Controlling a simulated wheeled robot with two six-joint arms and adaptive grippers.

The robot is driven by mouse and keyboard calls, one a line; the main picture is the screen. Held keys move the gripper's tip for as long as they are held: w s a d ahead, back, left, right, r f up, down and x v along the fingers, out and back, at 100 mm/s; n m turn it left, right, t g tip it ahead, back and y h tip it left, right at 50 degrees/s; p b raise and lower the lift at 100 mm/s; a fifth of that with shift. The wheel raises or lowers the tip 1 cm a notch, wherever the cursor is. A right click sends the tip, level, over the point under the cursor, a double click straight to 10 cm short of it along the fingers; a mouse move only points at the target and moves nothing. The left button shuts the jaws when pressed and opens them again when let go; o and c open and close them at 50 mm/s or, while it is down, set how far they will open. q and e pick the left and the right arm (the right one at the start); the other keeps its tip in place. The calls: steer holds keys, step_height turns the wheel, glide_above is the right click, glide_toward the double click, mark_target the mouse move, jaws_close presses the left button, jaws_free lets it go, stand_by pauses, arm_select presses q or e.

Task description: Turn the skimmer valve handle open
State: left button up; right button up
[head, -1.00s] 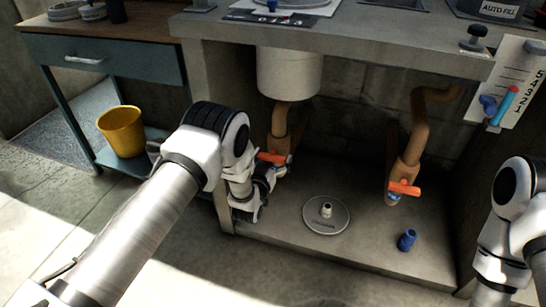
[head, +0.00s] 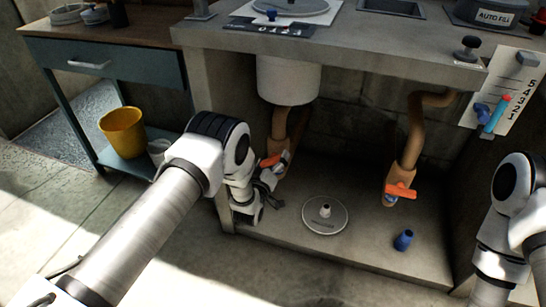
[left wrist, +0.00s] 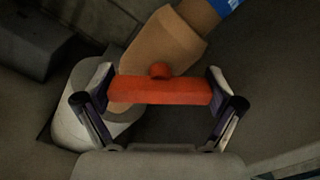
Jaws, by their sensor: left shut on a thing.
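An orange valve handle (head: 270,161) sits on the tan pipe (head: 281,122) under the white cylinder, partly hidden by my left gripper (head: 276,168). In the left wrist view the orange bar handle (left wrist: 160,91) lies crosswise, with one finger of my left gripper (left wrist: 162,84) at each end. The gripper is shut on this handle, gripping it by its two ends. A tan valve body (left wrist: 160,50) is behind the handle. My right arm shows at the right edge of the head view, but its gripper is out of view.
A second orange handle (head: 400,191) is on the right pipe (head: 413,135). A round grey lid (head: 325,225) and a blue fitting (head: 403,240) are on the pit floor. The counter (head: 350,45) overhangs the space. A yellow bucket (head: 122,133) stands on the cart at left.

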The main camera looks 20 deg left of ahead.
arm_select(q)
steer(key=n+p, duration=0.1)
steer(key=n, duration=0.4)
steer(key=shift+n+p, duration=0.3)
steer(key=shift+p, duration=0.05)
steer(key=n+p, duration=0.1)
steer(key=n, duration=0.3)
steer(key=shift+n, duration=0.4)
steer(key=o, duration=0.8)
steer(key=shift+s, duration=0.1)
steer(key=s, duration=1.1)
steer(key=shift+s+a, duration=0.2)
steer(key=shift+s, duration=0.2)
